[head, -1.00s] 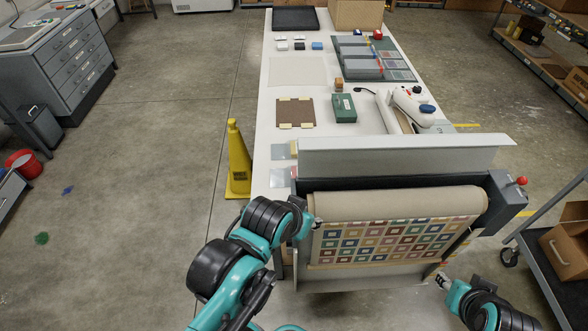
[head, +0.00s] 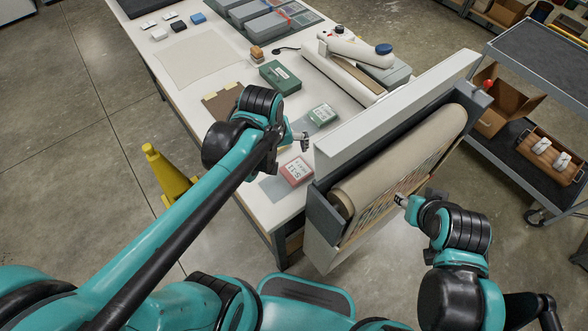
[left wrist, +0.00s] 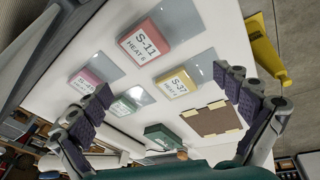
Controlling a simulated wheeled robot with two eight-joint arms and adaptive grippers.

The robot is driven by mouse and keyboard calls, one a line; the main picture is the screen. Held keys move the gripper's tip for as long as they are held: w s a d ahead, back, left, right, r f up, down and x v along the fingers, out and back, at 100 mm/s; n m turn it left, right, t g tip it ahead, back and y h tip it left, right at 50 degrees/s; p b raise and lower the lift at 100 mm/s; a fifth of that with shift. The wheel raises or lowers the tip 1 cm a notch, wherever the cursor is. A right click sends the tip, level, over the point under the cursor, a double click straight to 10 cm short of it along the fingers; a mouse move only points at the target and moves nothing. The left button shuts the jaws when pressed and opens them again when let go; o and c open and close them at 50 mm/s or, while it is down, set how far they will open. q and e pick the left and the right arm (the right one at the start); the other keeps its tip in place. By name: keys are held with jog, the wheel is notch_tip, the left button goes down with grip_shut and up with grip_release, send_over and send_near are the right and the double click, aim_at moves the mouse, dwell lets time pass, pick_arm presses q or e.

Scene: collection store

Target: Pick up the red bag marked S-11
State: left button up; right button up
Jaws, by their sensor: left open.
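The red bag marked S-11 (head: 297,170) lies flat on the near end of the white table, left of the roller machine. It shows in the left wrist view (left wrist: 146,43), label facing up, on a clear grey sheet. My left gripper (head: 303,141) is above the table, just beyond the red bag in the head view. In the left wrist view its fingers (left wrist: 162,85) are spread and empty, with the red bag above the gap between them. My right gripper (head: 401,200) is by the cloth roll; its jaws are too small to read.
A yellow bag marked S-31 (left wrist: 177,84), a green bag (left wrist: 123,107) and a pink bag (left wrist: 86,82) lie near the red one. The roller machine (head: 400,105) stands close on the right. A dark green box (head: 280,77) lies farther back.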

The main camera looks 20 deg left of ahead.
aim_at(292, 165)
pick_arm(q)
jog(key=w+f+n+g, duration=0.1)
jog(key=w+d+f+n+g, duration=0.1)
jog(key=w+f+n, duration=0.1)
jog(key=w+d+f+n+g+p, duration=0.1)
jog(key=shift+w+d+f, duration=0.1)
jog(key=shift+w+f, duration=0.05)
jog(key=shift+w, duration=0.1)
notch_tip(292, 165, down, 3)
jog(key=shift+w+r+n+b, duration=0.1)
jog(key=shift+r+n+b, duration=0.15)
jog(key=shift+b, duration=0.2)
jog(key=f+b, duration=0.1)
jog(key=f, duration=0.1)
jog(key=w+f+b, duration=0.1)
jog(key=f, duration=0.2)
jog(key=shift+f, duration=0.3)
jog(key=shift+r, duration=0.1)
jog(key=c, duration=1.2)
